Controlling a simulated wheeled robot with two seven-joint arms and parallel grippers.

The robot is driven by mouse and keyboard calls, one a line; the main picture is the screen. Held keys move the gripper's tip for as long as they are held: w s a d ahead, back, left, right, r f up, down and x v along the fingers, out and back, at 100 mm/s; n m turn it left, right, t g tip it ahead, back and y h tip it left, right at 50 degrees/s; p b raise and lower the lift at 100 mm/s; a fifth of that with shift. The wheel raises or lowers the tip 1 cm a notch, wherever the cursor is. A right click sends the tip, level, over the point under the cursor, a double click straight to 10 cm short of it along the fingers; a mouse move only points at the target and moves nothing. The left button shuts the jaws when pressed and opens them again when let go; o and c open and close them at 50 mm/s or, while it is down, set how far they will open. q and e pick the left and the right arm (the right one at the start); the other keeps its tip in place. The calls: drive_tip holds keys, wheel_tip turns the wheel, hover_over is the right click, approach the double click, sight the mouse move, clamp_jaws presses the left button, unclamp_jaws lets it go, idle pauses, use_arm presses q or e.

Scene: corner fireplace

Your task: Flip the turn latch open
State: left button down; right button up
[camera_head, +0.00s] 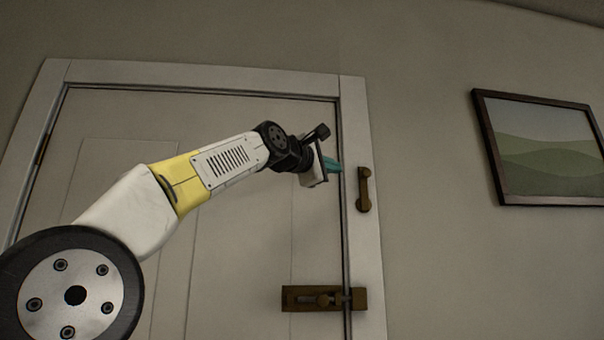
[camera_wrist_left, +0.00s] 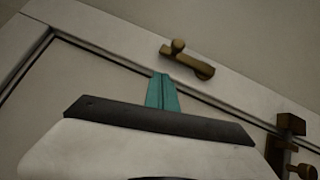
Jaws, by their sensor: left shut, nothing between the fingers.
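The turn latch (camera_head: 364,190) is a small brass bar on the right side of the white door frame. In the head view it stands nearly upright, with its wider rounded end at the bottom. In the left wrist view the latch (camera_wrist_left: 188,60) lies on the frame just beyond the fingertips, with a knob at its left end. My left gripper (camera_head: 337,167) has teal fingers, shut and empty, just left of the latch, near the door's edge. The fingers (camera_wrist_left: 162,78) point towards the latch in the wrist view, with a small gap showing between them. My right gripper is out of view.
The white panelled door (camera_head: 240,220) looks closed in its frame. A brass slide bolt (camera_head: 322,298) sits lower down across the door edge and also shows in the wrist view (camera_wrist_left: 284,147). A framed landscape picture (camera_head: 540,150) hangs on the wall to the right.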

use_arm(q)
drive_tip(key=r+v, duration=0.1)
drive_tip(key=v, duration=0.7)
drive_tip(key=shift+s, duration=0.3)
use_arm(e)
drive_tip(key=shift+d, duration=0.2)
use_arm(q)
drive_tip(key=shift+r, duration=0.15)
drive_tip(key=s+a+f+m+g+y, duration=0.15)
drive_tip(key=a+f, duration=0.25)
drive_tip(key=f, duration=0.6)
drive_tip(key=a+f+m+g+y, duration=0.1)
drive_tip(key=a+f+m+y, duration=0.2)
drive_tip(key=f, duration=0.6)
drive_tip(key=a+f+m+g+y, duration=0.1)
drive_tip(key=a+f+m+y, duration=0.2)
drive_tip(key=f, duration=0.7)
drive_tip(key=s+a+f+m+g+y, duration=0.1)
drive_tip(key=s+a+f, duration=0.3)
drive_tip(key=f, duration=0.5)
drive_tip(key=s+a+f+m+g+y, duration=0.1)
drive_tip(key=s+a+f, duration=0.3)
drive_tip(key=f, duration=0.6)
drive_tip(key=s+a+f+m+g+y, duration=0.1)
drive_tip(key=s+a+f+m+g, duration=0.1)
drive_tip(key=s+f, duration=0.5)
wheel_tip(320, 180, down, 3)
drive_tip(key=shift+s+a+f+g, duration=0.2)
drive_tip(key=shift+a+g, duration=0.35)
drive_tip(key=shift+a, duration=0.6)
